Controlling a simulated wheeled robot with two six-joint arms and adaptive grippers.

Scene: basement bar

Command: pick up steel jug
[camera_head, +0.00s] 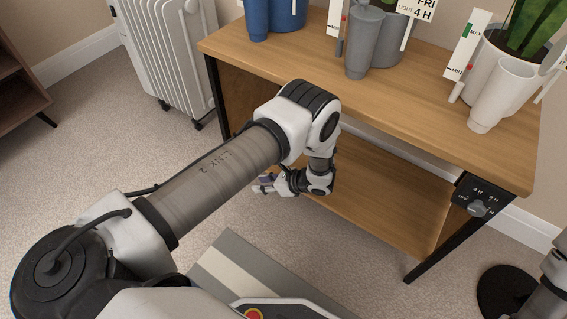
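I cannot make out a steel jug anywhere in the head view. My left arm reaches from the lower left toward the wooden table and bends down at its front edge. My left gripper (265,185) is small in view, low beside the table's lower shelf (385,212), pointing left. My own wrist partly covers it, so its finger opening and anything between the fingers are unclear. My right gripper is not in view.
The wooden table (415,105) carries a blue planter (255,18), a grey planter (365,45) and a white planter (500,95) with a plant. A white radiator (165,55) stands behind left. A brown shelf unit (18,90) is at the far left. Carpet (100,150) is clear between.

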